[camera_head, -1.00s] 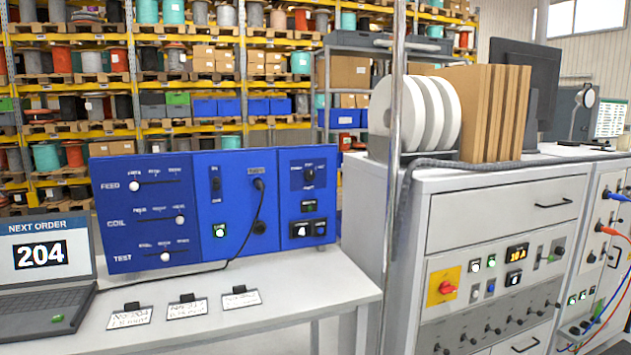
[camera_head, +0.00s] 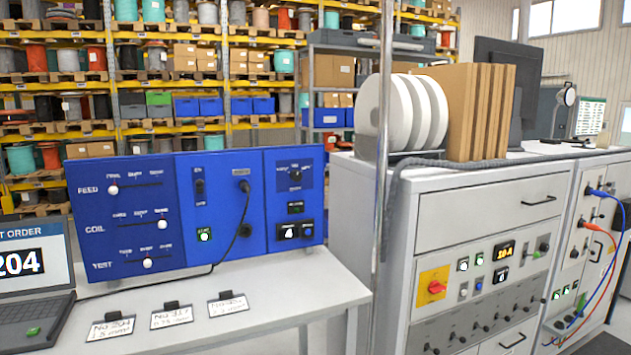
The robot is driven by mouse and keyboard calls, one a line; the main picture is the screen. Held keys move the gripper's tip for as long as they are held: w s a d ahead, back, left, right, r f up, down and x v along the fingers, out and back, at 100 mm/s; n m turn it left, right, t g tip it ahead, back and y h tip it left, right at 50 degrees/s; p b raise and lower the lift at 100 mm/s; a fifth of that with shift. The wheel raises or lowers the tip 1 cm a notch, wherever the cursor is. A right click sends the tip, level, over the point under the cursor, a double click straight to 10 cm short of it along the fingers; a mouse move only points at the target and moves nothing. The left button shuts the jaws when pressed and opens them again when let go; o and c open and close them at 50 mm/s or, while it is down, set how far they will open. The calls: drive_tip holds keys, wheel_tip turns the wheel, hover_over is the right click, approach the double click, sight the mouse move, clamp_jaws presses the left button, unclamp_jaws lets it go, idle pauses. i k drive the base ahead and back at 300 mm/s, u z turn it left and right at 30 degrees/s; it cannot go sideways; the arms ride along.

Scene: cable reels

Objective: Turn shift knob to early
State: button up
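A blue control panel (camera_head: 150,235) stands at the back of a white table at left. Its right section carries a small dark rotary knob (camera_head: 295,175) with tiny white labels around it. The labels are too small to read, so I cannot tell which one is the shift knob's early mark or where the knob points. The left section has sliders marked FEED, COIL and TEST, each with a white ball. My gripper is not in view.
A laptop (camera_head: 35,285) and several labelled cards (camera_head: 172,318) lie on the white table (camera_head: 270,305). A grey cabinet (camera_head: 480,220) with a red rotary switch (camera_head: 436,287) stands at right, behind a metal post (camera_head: 383,130). Shelves of reels fill the background.

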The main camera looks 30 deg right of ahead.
sight(294, 175)
drive_tip(key=u, duration=0.05)
drive_tip(key=i, duration=0.85)
drive_tip(key=u, duration=0.5)
